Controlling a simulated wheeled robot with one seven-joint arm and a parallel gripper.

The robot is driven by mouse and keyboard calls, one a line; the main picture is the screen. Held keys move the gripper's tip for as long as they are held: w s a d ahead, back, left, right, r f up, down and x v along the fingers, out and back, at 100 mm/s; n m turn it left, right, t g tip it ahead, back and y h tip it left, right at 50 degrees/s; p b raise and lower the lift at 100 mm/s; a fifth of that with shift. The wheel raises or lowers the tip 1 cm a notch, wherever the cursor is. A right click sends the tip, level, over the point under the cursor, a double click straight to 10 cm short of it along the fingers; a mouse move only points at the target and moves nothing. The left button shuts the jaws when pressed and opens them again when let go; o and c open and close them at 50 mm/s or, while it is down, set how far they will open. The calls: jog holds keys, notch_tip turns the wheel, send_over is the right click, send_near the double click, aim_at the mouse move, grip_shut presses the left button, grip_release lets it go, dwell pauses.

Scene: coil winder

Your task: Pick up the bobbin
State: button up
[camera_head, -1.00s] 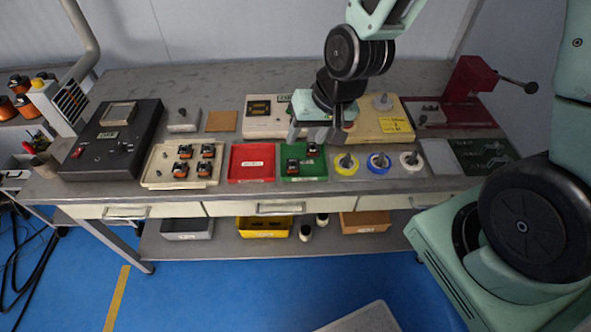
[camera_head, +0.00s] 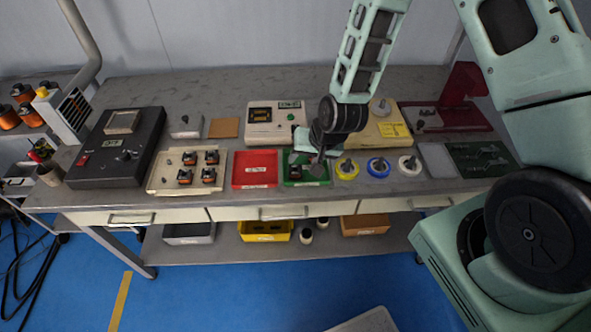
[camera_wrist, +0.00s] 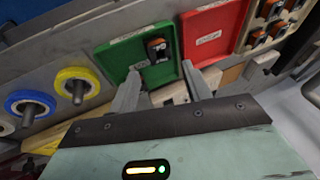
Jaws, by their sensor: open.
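A small black-and-orange bobbin (camera_wrist: 156,48) stands in the green tray (camera_wrist: 116,53), just beyond my fingertips in the wrist view. In the head view this bobbin (camera_head: 295,171) is partly covered by my gripper, and the green tray (camera_head: 317,180) sits right of the red tray. Several similar bobbins (camera_head: 211,158) stand in the cream tray (camera_head: 158,186) farther left. My gripper (camera_wrist: 160,80) is open and empty, its two fingers spread either side of the bobbin's line. In the head view my gripper (camera_head: 319,163) hangs over the green tray.
The red tray (camera_head: 255,169) is empty. Yellow, blue and white spools (camera_head: 378,167) stand right of the green tray. A cream instrument box (camera_head: 273,122) and a yellow-labelled box (camera_head: 392,129) stand behind. A dark control box (camera_head: 120,150) is at the left.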

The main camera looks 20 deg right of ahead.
aim_at(298, 171)
jog(key=shift+p+x, duration=1.3)
jog(key=shift+x, duration=2.1)
jog(key=shift+d, duration=0.15)
jog(key=shift+c, duration=0.2)
jog(key=c, duration=0.7)
